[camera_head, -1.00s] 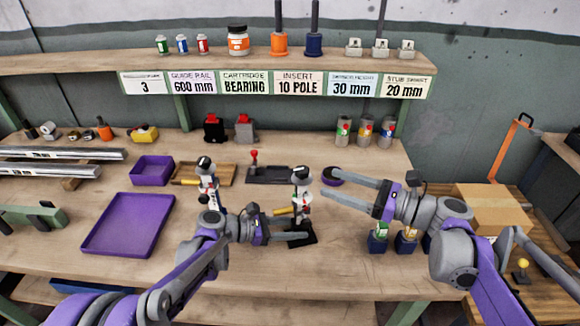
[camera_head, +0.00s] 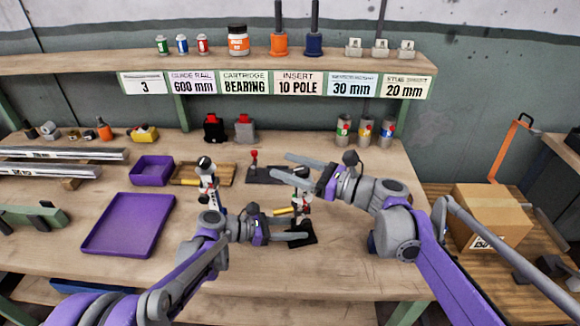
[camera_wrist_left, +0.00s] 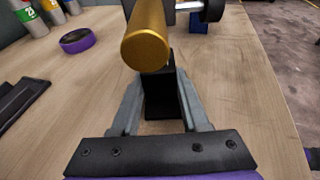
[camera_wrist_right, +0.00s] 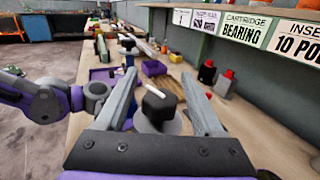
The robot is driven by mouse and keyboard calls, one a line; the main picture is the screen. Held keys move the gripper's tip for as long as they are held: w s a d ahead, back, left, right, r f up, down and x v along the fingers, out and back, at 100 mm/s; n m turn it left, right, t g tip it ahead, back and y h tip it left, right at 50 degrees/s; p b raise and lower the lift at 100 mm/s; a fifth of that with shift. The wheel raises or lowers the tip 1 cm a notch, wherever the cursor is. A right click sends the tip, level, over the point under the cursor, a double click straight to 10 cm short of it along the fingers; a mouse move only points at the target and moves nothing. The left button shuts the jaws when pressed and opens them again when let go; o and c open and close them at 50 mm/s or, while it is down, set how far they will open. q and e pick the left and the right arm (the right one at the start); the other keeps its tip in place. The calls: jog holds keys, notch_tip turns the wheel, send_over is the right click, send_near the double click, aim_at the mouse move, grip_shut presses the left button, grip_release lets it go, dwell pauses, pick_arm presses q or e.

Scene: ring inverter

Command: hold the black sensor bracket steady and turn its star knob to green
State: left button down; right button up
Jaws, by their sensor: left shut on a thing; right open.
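The black sensor bracket (camera_head: 303,229) stands on the bench, with a gold cylinder (camera_head: 284,211) sticking out to the left. My left gripper (camera_head: 300,236) is shut on its black post, low down. The post (camera_wrist_left: 161,100) also shows between the fingers in the left wrist view, below the gold cylinder (camera_wrist_left: 147,38). My right gripper (camera_head: 279,164) is open at the bracket's top. In the right wrist view, the black knob (camera_wrist_right: 158,104) with a white pointer mark sits between the spread fingers, over a grey round part.
A similar stand with a black top (camera_head: 206,165) is left of the bracket. A purple tray (camera_head: 130,224) and a smaller purple bin (camera_head: 152,170) lie further left. A dark plate with a red knob (camera_head: 254,156) is behind. The front bench is mostly clear.

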grip_shut()
jog(key=shift+t, duration=0.3)
jog(key=m+t+h, duration=0.2)
jog(key=t, duration=0.1)
jog(key=m+t+h, duration=0.1)
jog(key=shift+w+d+m, duration=0.2)
jog(key=shift+w+m, duration=0.1)
jog(key=shift+m, duration=0.1)
jog(key=shift+w+d+m+t+h, duration=0.15)
jog(key=shift+m+t+h, duration=0.3)
jog(key=shift+t+h, duration=0.15)
jog(key=shift+w+d+m+t+h, duration=0.1)
jog(key=shift+d+m+t+h, duration=0.05)
jog(key=shift+m+t+h, duration=0.45)
grip_release()
